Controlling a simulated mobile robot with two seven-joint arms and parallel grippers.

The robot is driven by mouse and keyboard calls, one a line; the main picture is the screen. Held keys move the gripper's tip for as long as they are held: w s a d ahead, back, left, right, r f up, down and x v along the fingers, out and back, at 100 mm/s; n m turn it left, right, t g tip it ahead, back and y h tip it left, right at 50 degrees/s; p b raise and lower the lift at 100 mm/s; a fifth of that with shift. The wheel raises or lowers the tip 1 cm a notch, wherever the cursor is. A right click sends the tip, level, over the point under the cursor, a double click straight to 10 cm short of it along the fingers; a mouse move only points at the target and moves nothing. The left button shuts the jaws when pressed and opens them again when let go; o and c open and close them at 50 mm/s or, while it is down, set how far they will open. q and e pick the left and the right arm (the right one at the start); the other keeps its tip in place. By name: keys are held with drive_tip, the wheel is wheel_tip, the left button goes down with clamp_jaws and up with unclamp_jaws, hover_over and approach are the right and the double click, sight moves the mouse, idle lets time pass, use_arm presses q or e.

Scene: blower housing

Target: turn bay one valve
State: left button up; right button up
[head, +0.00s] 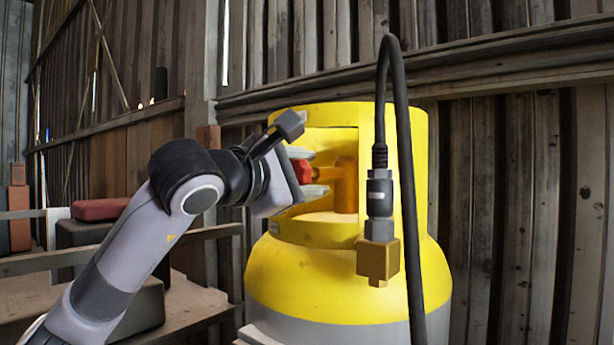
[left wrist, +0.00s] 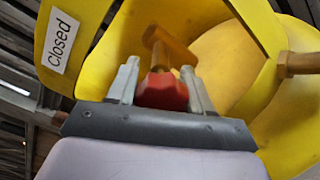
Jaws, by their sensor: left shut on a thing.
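A yellow gas cylinder (head: 345,275) with a grey lower band stands in the middle of the head view. Its collar has an opening, and inside it is a brass valve (head: 346,185) with a red knob (head: 302,171). My left gripper (head: 318,181) reaches in from the left and is shut on the red knob. In the left wrist view the fingers sit on either side of the red knob (left wrist: 163,92), with the brass valve (left wrist: 172,48) behind it. A "closed" label (left wrist: 61,40) is on the collar. My right gripper is not in view.
A black hose (head: 400,120) loops down in front of the cylinder to a connector (head: 379,195) and brass block (head: 378,260). A wooden bench (head: 190,305) with dark cases and a red case (head: 101,209) stands at left. Plank walls are behind.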

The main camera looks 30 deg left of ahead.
use_arm(q)
drive_tip(key=m, duration=0.3)
drive_tip(key=shift+m, duration=0.4)
drive_tip(key=m, duration=0.4)
drive_tip(key=shift+r+m+p, duration=0.1)
drive_tip(key=shift+m+p, duration=0.2)
drive_tip(key=m, duration=0.4)
drive_tip(key=shift+p, duration=0.3)
drive_tip(key=shift+d+m+p, duration=0.1)
drive_tip(key=shift+m+p, duration=0.2)
drive_tip(key=shift+m, duration=1.8)
drive_tip(key=o, duration=1)
